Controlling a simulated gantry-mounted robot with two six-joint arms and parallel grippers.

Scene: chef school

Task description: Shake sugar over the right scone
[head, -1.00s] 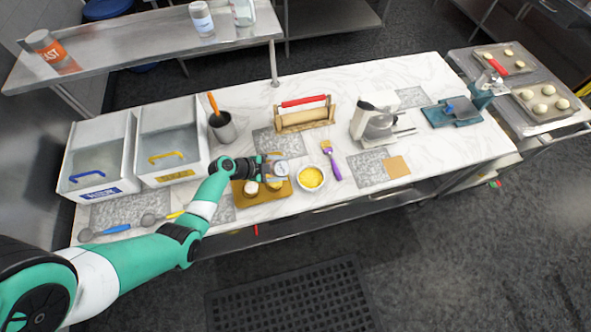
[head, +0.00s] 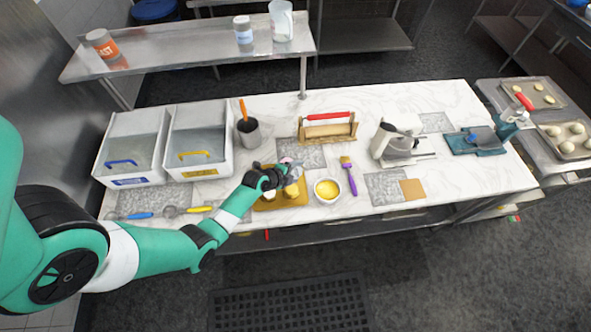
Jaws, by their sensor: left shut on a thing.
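My left gripper (head: 283,171) is shut on a small silvery shaker (head: 298,167). It holds the shaker above the back edge of a brown board (head: 265,206), near the right scone. The gripper hides much of the shaker, and its exact tilt is too small to tell. The right scone (head: 291,190) sits on the board, partly hidden at its top. The left scone (head: 269,195) sits beside it, partly hidden by my wrist. I cannot tell whether sugar lies on either one. My right gripper is not in view.
A bowl of yellow filling (head: 327,189) stands just right of the board, then a purple-handled brush (head: 349,175). White bins (head: 199,140) and a utensil crock (head: 249,133) stand left and behind. A rolling-pin rack (head: 328,131) and mixer (head: 396,143) stand farther right.

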